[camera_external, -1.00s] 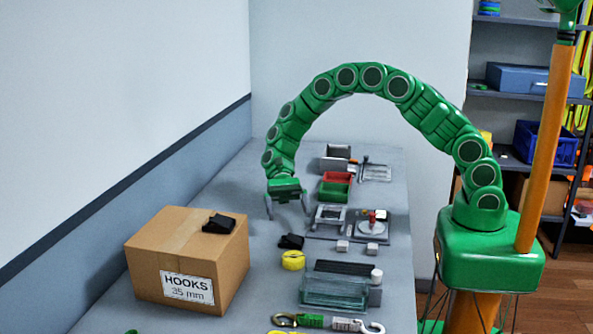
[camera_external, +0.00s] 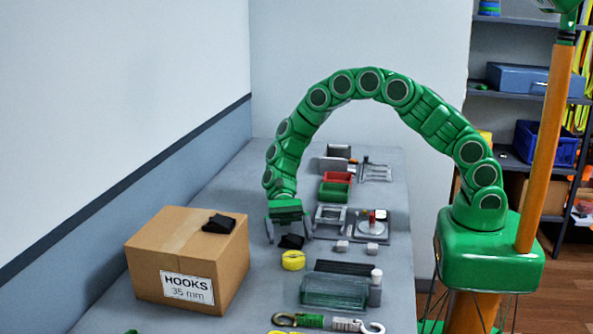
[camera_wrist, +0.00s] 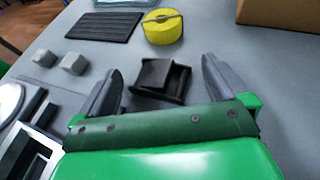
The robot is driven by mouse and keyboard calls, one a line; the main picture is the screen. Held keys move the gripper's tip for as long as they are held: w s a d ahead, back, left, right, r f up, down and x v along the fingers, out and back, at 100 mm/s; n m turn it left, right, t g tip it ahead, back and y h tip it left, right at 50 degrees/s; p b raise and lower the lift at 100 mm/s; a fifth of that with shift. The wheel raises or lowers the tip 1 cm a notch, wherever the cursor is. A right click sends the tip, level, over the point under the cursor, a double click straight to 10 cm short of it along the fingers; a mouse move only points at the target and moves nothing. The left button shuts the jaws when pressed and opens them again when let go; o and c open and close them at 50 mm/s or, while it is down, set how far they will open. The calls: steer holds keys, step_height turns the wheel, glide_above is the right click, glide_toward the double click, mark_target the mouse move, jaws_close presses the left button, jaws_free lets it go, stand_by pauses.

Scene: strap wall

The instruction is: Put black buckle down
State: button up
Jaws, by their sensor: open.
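A black buckle (camera_external: 291,242) is on the grey bench top behind the yellow strap roll; in the wrist view the black buckle (camera_wrist: 160,78) appears between and beyond my fingers. My gripper (camera_external: 289,237) points down with its jaws spread. In the wrist view my gripper (camera_wrist: 162,70) has a finger on each side of the buckle, with a visible gap on both sides. A second black buckle (camera_external: 219,224) lies on top of the cardboard box (camera_external: 170,260) labelled HOOKS 35 mm.
The yellow strap roll (camera_external: 293,260) sits close to the buckle. Two small grey blocks (camera_external: 342,246) (camera_external: 372,249), a clear tray (camera_external: 334,291) and a ribbed black pad (camera_external: 345,267) are to the right. Red and green bins (camera_external: 335,192) stand farther back. Bare bench lies left of my gripper.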

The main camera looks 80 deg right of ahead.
steer(key=shift+a, duration=0.1)
steer(key=shift+c, duration=0.3)
steer(key=c, duration=1)
